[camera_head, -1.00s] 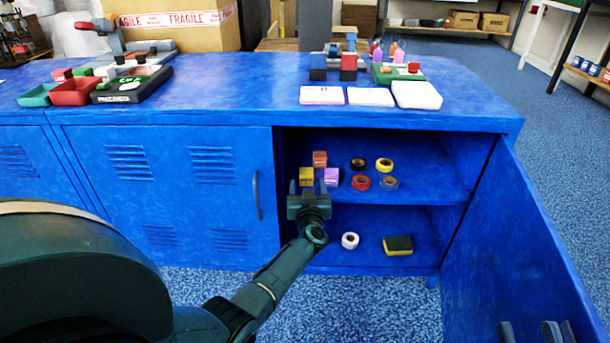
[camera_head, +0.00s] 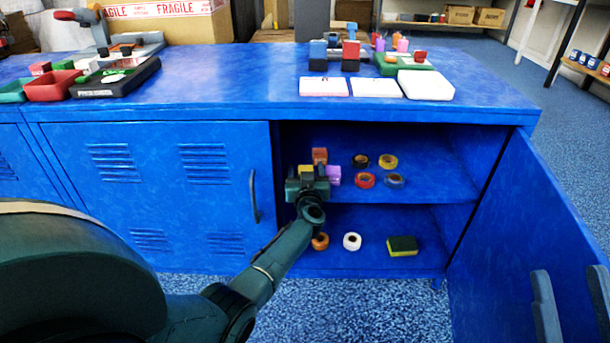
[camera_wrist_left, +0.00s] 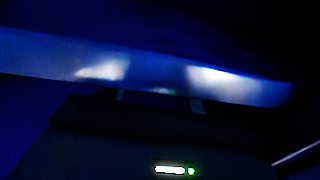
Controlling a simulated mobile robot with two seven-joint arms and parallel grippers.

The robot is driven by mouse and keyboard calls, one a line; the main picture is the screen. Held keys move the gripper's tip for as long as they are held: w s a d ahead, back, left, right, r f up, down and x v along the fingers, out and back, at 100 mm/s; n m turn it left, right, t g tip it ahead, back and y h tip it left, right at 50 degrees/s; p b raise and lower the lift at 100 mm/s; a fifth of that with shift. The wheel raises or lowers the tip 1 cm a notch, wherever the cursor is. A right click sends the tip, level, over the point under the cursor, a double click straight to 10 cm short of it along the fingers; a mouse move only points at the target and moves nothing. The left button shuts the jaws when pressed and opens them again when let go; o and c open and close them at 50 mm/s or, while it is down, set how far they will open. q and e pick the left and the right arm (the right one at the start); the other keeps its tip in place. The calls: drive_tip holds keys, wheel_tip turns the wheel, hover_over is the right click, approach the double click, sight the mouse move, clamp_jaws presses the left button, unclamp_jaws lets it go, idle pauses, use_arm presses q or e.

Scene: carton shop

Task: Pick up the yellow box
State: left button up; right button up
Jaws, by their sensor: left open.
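The yellow box (camera_head: 305,168) is on the upper shelf of the open blue cabinet. Only its upper part shows, because my left gripper (camera_head: 305,177) stands in front of it. That gripper is open; I cannot tell whether the box is between its fingers. In the left wrist view the two fingertips (camera_wrist_left: 158,98) are apart before a blue edge, and the picture is too dark to show the box. My right gripper (camera_head: 572,300) is at the lower right by the door, its fingers apart with nothing seen between them.
An orange-red box (camera_head: 319,155) and a purple box (camera_head: 333,173) are close to the yellow one. Several tape rolls, including a red one (camera_head: 365,180), lie to the right. The lower shelf holds a white roll (camera_head: 352,241) and a sponge (camera_head: 402,245). The open door (camera_head: 520,220) bounds the right.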

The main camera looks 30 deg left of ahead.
use_arm(q)
drive_tip(key=shift+c, duration=0.5)
drive_tip(key=c, duration=0.9)
drive_tip(key=shift+r, duration=0.1)
drive_tip(key=shift+c, duration=0.2)
use_arm(e)
drive_tip(key=shift+r, duration=0.1)
